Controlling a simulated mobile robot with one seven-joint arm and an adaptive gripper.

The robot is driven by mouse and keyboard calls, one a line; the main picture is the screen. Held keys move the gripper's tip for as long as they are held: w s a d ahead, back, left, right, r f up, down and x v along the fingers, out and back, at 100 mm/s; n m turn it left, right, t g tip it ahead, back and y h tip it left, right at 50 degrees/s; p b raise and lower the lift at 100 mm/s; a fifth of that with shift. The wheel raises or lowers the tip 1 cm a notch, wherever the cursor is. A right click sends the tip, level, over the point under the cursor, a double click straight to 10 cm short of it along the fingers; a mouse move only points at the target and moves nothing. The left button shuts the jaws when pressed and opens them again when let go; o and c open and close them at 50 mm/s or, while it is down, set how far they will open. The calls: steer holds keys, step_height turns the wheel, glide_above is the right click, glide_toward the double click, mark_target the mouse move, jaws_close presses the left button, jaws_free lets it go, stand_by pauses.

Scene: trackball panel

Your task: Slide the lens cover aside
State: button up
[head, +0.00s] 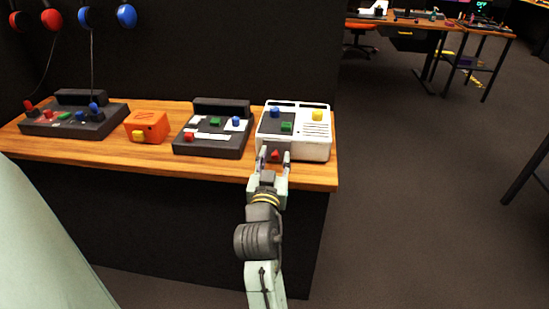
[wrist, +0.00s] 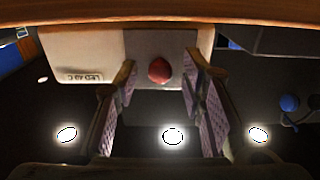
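A white box-shaped device (head: 320,143) sits at the right end of the wooden bench. Its dark panel (head: 267,125) carries blue and green buttons, and a red knob (head: 276,154) is on its front. In the wrist view the red knob (wrist: 159,70) stands on a grey plate (wrist: 150,42) beside the white face marked "LED 49 C". I cannot tell for sure which part is the lens cover. My gripper (head: 275,156) is open in front of the device. In the wrist view its fingers (wrist: 160,78) are on either side of the knob, with gaps.
Left of the device are a dark control box (head: 212,148), an orange box (head: 150,124) and another dark control box (head: 60,125). The bench front edge (head: 205,173) is just below. Open floor (head: 420,190) lies to the right.

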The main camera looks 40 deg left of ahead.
steer(key=shift+c, duration=0.6)
jaws_close()
stand_by(0.4)
